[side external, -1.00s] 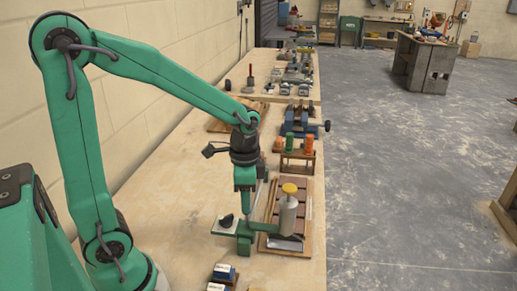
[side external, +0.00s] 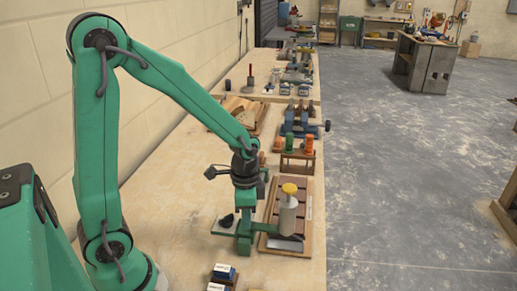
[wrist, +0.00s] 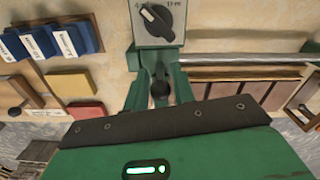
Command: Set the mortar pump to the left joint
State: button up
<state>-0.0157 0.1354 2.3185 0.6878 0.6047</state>
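The mortar pump is a grey cylinder with a yellow cap (side external: 289,208), standing upright over the right part of a board of brown bricks (side external: 268,213). A green arm (side external: 265,228) joins it to a green carriage at the board's left edge. My gripper (side external: 244,235) points down at this carriage. In the wrist view, my gripper's green fingers (wrist: 160,88) stand apart on either side of a small dark round part, and contact is unclear. A black knob (wrist: 157,20) on a grey plate lies beyond the fingers. The pump is hidden in the wrist view.
A metal rail (wrist: 245,58) runs along the board beside the carriage. Blue-and-white boxes (side external: 222,273) lie at the near edge. A rack with orange and green cylinders (side external: 297,145) and a blue vise (side external: 300,124) stand beyond the board.

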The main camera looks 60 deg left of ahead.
grip_shut()
jog(key=w+a, duration=0.6)
jog(key=shift+w+a, duration=0.25)
jog(key=shift+w, duration=0.1)
jog(key=shift+o, duration=2)
grip_release()
jog(key=shift+r, duration=0.1)
notch_tip(320, 180, up, 8)
jog(key=shift+s, duration=0.15)
